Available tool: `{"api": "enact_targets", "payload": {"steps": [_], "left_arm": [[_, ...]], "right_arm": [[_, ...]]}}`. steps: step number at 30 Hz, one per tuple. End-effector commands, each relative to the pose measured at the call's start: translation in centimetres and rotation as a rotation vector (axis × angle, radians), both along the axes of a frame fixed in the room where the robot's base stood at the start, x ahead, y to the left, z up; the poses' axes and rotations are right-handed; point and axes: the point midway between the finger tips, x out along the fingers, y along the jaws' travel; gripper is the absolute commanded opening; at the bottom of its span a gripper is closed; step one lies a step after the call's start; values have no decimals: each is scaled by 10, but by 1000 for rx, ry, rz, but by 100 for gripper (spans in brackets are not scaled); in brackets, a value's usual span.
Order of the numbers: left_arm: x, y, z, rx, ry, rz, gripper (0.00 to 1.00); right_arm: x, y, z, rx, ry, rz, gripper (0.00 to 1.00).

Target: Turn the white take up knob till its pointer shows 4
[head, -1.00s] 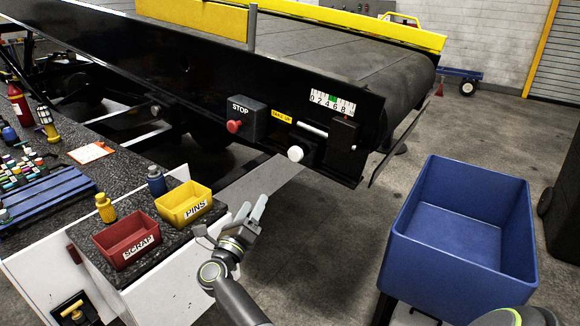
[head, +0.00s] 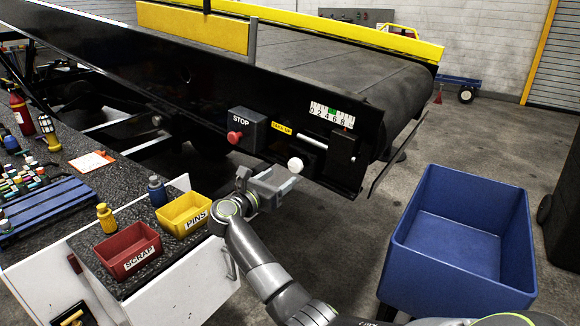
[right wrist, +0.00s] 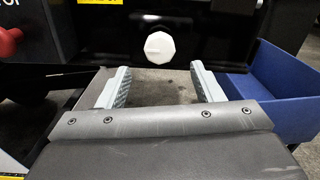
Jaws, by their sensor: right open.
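The white take up knob (head: 295,165) sits on the black side of the belt loader, below the yellow label (head: 282,128). It also shows in the right wrist view (right wrist: 159,46), with a faint line across its face. The scale (head: 332,114), marked 0 to 8 with a green patch near its middle, is above and right of the knob. Its pointer is too small to read surely. My right gripper (head: 283,183) is open and empty, just below and in front of the knob. In the wrist view its fingers (right wrist: 161,82) are apart, with the knob beyond them. My left gripper is out of view.
A red STOP button (head: 234,137) on a black box is left of the knob. Yellow (head: 196,225) and red (head: 128,266) bins stand on the bench at left. A blue crate (head: 410,262) stands at right. Open floor lies between bench and crate.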

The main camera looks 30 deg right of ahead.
Motion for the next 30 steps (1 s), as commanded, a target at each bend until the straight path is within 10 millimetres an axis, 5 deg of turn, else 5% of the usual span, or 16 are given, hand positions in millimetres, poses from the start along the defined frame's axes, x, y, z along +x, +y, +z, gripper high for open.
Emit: {"api": "enact_targets", "payload": {"steps": [9,22,30], "left_arm": [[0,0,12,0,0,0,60],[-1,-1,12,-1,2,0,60],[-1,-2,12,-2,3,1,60]], "right_arm": [[20,-48,1,-3,1,0,60],[23,-56,0,-1,1,1,60],[23,-56,0,-1,1,1,25]]}}
